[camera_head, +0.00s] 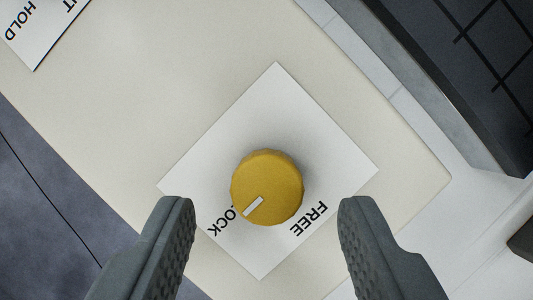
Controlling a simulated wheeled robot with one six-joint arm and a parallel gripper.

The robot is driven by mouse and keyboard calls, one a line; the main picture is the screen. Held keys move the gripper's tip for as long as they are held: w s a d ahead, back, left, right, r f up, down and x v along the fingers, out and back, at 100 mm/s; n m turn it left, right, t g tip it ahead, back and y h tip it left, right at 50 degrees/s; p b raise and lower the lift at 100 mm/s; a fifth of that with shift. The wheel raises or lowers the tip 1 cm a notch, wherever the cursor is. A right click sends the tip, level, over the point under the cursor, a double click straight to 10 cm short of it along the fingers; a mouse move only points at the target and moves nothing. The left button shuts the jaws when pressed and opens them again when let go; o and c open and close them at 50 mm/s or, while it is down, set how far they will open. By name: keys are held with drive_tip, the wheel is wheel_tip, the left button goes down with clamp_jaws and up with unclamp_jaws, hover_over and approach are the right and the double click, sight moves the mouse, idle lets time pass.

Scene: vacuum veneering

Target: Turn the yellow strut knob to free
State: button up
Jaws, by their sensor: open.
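The yellow strut knob (267,187) sits near the middle of the head camera view, on a white square label plate (276,104). Its white pointer mark points to the lower left, at the word LOCK, which the knob partly covers. The word FREE (310,218) is to the lower right of the knob. My gripper (268,208) is open, with one grey finger on each side of the knob and clear gaps to both. Nothing is between the fingers' tips except the knob seen beyond them; its exact depth from them cannot be told.
The plate lies on a cream panel (130,110). Another label with HOLD (38,28) is at the upper left. A dark grid surface (465,60) with a grey border is at the upper right. A dark grey floor (45,210) shows at the lower left.

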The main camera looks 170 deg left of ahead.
drive_tip(key=shift+x, duration=0.95)
drive_tip(key=c, duration=1)
